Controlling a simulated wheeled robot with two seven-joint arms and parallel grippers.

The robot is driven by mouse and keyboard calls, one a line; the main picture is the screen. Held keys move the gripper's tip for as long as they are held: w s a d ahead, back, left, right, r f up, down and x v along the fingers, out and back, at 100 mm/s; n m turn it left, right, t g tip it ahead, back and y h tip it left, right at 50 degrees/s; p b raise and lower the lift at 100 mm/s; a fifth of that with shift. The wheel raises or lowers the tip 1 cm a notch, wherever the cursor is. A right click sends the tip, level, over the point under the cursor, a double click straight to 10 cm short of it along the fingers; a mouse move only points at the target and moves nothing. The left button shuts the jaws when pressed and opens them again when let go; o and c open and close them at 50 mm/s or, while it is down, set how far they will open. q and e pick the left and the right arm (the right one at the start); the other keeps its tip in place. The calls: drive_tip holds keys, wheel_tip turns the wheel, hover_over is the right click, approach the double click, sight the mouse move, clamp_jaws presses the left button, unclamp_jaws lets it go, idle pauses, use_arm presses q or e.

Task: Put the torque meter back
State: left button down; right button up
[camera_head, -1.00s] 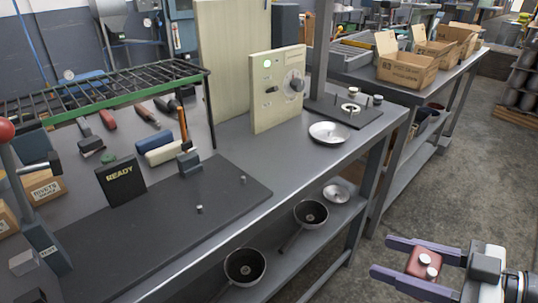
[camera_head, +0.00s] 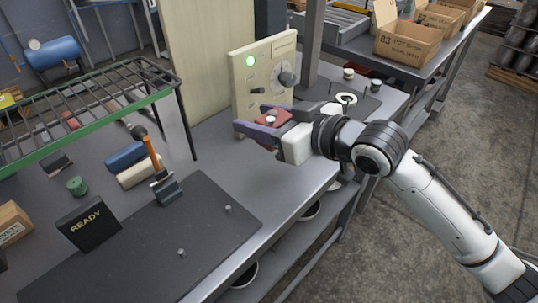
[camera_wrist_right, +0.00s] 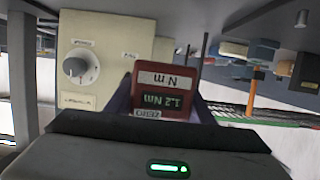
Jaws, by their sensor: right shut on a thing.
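The torque meter is a small red block (camera_head: 272,117) with silvery knobs on top. In the right wrist view its red body and display (camera_wrist_right: 162,100) show upside down, reading about 1.2 Nm. My right gripper (camera_head: 254,119), with purple fingers, is shut on it and holds it over the bench in front of the cream control panel (camera_head: 246,80). The black mat (camera_head: 205,225) with two short silver pegs and the READY sign (camera_head: 87,227) lies to the left and nearer. My left gripper is not in view.
A green-edged wire rack (camera_head: 120,100) stands at the left over tools. An upright orange-handled tool (camera_head: 150,150) sits in a holder at the mat's back edge. A grey post (camera_head: 312,45) rises behind my right arm. Much of the mat is bare.

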hover_over(262, 164)
wheel_tip(262, 164, down, 5)
drive_tip(key=shift+r, duration=0.2)
wheel_tip(262, 164, down, 4)
drive_tip(key=shift+f, duration=0.1)
drive_tip(key=o, duration=1.4)
drive_tip(key=shift+f, duration=0.1)
drive_tip(key=shift+c, duration=0.2)
drive_tip(key=v, duration=1.2)
drive_tip(key=shift+b, duration=0.3)
